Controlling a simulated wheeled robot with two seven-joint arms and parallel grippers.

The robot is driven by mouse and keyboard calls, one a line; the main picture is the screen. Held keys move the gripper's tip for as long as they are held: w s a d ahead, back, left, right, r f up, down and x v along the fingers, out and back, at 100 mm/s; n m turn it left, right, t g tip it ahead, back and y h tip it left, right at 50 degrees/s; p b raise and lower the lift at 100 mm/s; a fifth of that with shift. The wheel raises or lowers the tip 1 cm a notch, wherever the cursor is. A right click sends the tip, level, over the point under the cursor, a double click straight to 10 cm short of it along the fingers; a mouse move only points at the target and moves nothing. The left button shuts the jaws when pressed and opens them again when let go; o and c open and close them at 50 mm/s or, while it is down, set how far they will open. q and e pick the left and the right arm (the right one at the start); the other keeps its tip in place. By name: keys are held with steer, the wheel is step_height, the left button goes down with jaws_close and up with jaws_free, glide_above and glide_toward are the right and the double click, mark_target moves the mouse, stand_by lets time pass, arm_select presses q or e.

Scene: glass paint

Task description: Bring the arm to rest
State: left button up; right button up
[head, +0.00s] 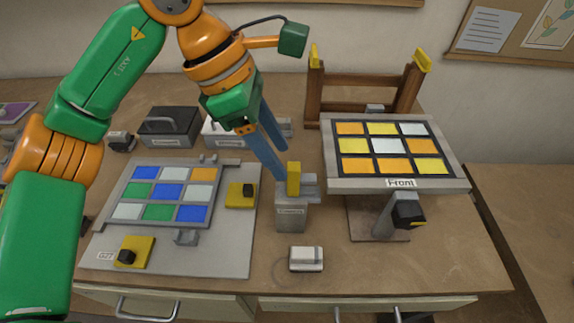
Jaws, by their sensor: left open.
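My left arm, green and orange, comes in from the left and reaches over the back of the workbench. My left gripper (281,163) points down with its two blue fingers apart and nothing seen between them. Its fingertips are close behind and left of a yellow upright piece (294,178) on a small grey labelled block (291,213). I cannot tell whether they touch it. My right gripper is not in view.
A tilted panel (336,184) of orange, yellow and white panes stands at right, before a wooden rack (314,95). A dark box (165,133) and a white block (306,259) are nearby.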

arm_select(q)
steer(key=shift+v, duration=1.25)
